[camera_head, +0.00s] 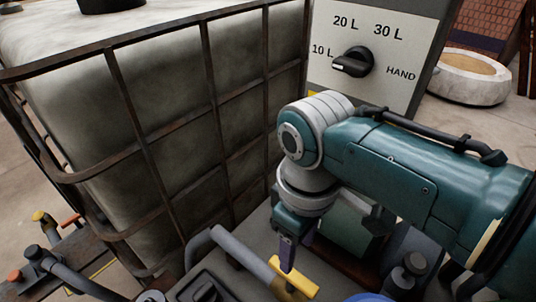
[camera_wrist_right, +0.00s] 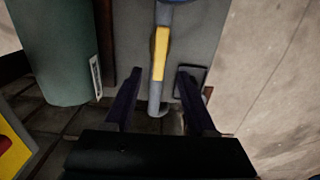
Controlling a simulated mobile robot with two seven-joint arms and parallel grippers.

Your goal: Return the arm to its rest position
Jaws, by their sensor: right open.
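My right arm (camera_head: 410,180), teal with grey joints, reaches in from the right in the head view. Its gripper (camera_head: 288,255) points down just behind a yellow grip on a grey bent handle (camera_head: 292,279). In the right wrist view the two dark fingers of the gripper (camera_wrist_right: 157,80) stand apart. The yellow grip (camera_wrist_right: 160,53) shows in the gap between them, beyond the tips. I see nothing held, and I cannot tell whether a finger touches the handle. My left gripper is not in view.
A caged, dirty white tank (camera_head: 175,110) stands close on the left. A panel with a dial (camera_head: 352,62) is behind my arm. Valves and pipes (camera_head: 45,262) lie at lower left. A round stone basin (camera_head: 470,78) is at back right, with bare floor near it.

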